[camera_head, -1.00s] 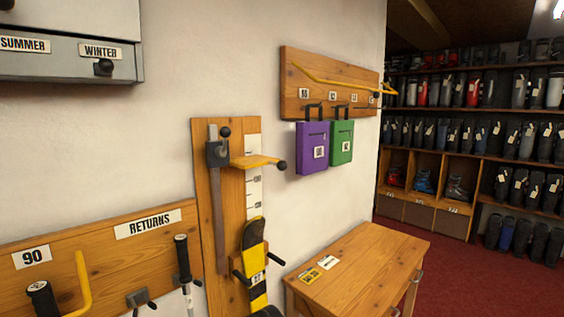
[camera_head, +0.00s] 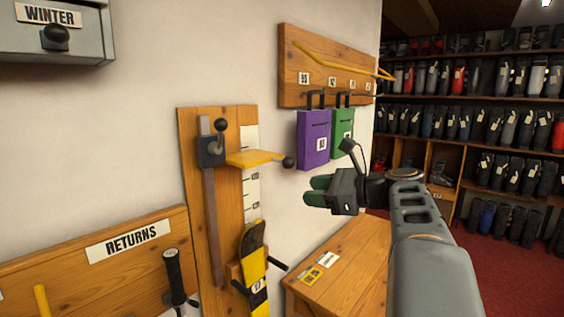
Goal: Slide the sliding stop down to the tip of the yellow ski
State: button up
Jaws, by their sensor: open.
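The sliding stop (camera_head: 255,158) is a yellow plate with a dark ball knob at its right end. It sits on a vertical rail on a wooden wall board, with a dark clamp block and lever (camera_head: 212,148) at its left. The yellow ski (camera_head: 254,260) with black markings stands upright below it against the board. A gap with a white measuring scale (camera_head: 251,196) shows between the stop and the ski's tip. My gripper (camera_head: 318,190) is open and empty, to the right of the stop and in front of the bench, touching neither.
A wooden bench (camera_head: 340,262) with cards on top stands at the lower right. Purple (camera_head: 313,140) and green (camera_head: 342,122) bags hang on the wall rack. A returns rack (camera_head: 110,255) with poles is at the left. Boot shelves (camera_head: 470,140) fill the back right.

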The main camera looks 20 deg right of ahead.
jog(key=m+t, duration=0.2)
send_near(290, 163)
jog(key=shift+y, duration=0.4)
jog(key=p+x, duration=0.1)
jog(key=x, duration=0.3)
jog(key=p+x, duration=0.1)
jog(key=x, duration=0.3)
jog(key=w+d+p+x, duration=0.1)
jog(key=x, duration=0.4)
jog(key=shift+s+d+f, duration=0.1)
jog(key=shift+d+f, duration=0.05)
jog(key=shift+f, duration=0.2)
